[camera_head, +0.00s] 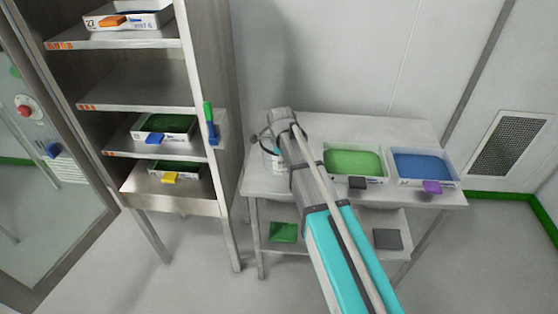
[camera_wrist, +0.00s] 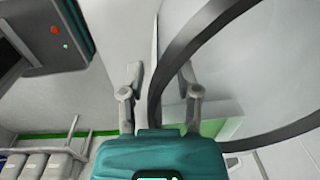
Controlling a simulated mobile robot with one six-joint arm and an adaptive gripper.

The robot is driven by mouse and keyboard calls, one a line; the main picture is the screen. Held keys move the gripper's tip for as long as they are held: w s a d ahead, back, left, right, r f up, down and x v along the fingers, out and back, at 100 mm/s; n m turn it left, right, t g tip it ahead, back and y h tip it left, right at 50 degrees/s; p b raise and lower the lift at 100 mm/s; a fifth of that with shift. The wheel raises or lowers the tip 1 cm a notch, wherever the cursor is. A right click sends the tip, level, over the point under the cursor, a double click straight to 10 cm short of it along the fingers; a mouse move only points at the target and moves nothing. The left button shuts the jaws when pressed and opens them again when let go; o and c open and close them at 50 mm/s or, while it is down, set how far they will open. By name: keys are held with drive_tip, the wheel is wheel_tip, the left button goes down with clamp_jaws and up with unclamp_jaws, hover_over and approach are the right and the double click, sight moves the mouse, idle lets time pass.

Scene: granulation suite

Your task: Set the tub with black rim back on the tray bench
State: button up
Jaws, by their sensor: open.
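The tub with black rim (camera_head: 268,159) is at the left end of the tray bench (camera_head: 405,130), upright as far as I can see, and partly hidden by my arm. In the wrist view its black rim (camera_wrist: 172,62) curves large across the right side, with the pale tub wall beside it. My gripper (camera_wrist: 160,76) is open at the tub's edge, one finger on each side of the rim in that view. I cannot tell whether either finger touches it. In the head view my arm hides most of the fingers.
A green-filled tray (camera_head: 352,160) and a blue-filled tray (camera_head: 424,167) stand on the bench, right of my arm. A shelf rack (camera_head: 137,92) with several trays stands at left. A green-handled tool (camera_head: 209,122) hangs on its side. The bench's lower shelf holds flat items.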

drive_tip(key=shift+r, duration=0.2)
wheel_tip(320, 180, up, 12)
drive_tip(key=p, duration=1.2)
drive_tip(key=shift+s, duration=0.4)
drive_tip(key=shift+f, duration=0.1)
idle(0.3)
drive_tip(key=s+d+n, duration=1.8)
drive_tip(key=d, duration=0.3)
drive_tip(key=shift+s+g, duration=0.3)
drive_tip(key=shift+g, duration=0.1)
drive_tip(key=shift+a, duration=0.1)
